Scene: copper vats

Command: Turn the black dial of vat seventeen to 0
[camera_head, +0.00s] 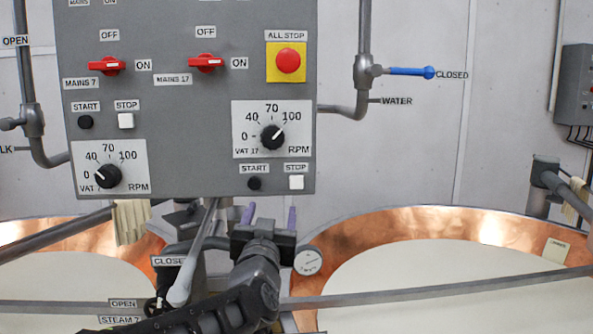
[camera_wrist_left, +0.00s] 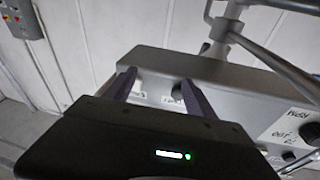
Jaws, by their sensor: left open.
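The black dial of vat seventeen (camera_head: 272,137) sits on a white scale plate (camera_head: 245,120) on the grey panel. Its white pointer line points up and right, toward 100. The 0 mark is at the dial's left. My left gripper (camera_head: 270,215) is below this dial, in front of the panel's lower edge, with two purple fingers pointing up. It is open and empty, apart from the dial. In the left wrist view the gripper (camera_wrist_left: 158,88) has its fingers spread near the panel's edge, and its body hides part of the panel. My right gripper is not in view.
Near the fingers are the black START button (camera_head: 254,183) and white STOP button (camera_head: 296,182). The vat 7 dial (camera_head: 108,176) is left. Red mains switches (camera_head: 206,63) and the red ALL STOP button (camera_head: 288,61) are above. Pipes and copper vats (camera_head: 430,222) lie below.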

